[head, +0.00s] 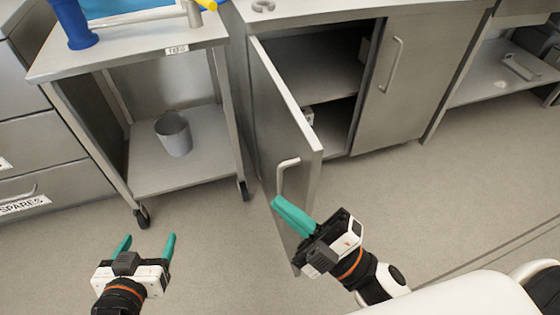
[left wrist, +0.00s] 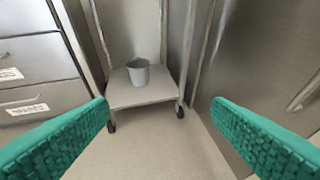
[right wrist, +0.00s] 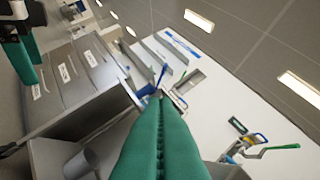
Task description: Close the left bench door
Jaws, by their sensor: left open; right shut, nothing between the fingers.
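The left bench door (head: 285,145) is a grey metal panel that stands swung out from the bench (head: 345,16), so the dark shelved inside shows. Its bar handle (head: 284,172) is on the outer face near the free edge. My right gripper (head: 280,203) is shut and empty, its teal fingertips close to the door's outer face just below the handle; I cannot tell whether they touch. Its fingers fill the middle of the right wrist view (right wrist: 160,130). My left gripper (head: 146,243) is open and empty above the floor, left of the door, which also shows in the left wrist view (left wrist: 235,125).
A wheeled cart (head: 165,178) with a grey bucket (head: 174,134) on its lower shelf stands left of the door. A drawer unit (head: 50,150) is further left. The right bench door (head: 405,85) is shut. The floor (head: 470,200) in front is clear.

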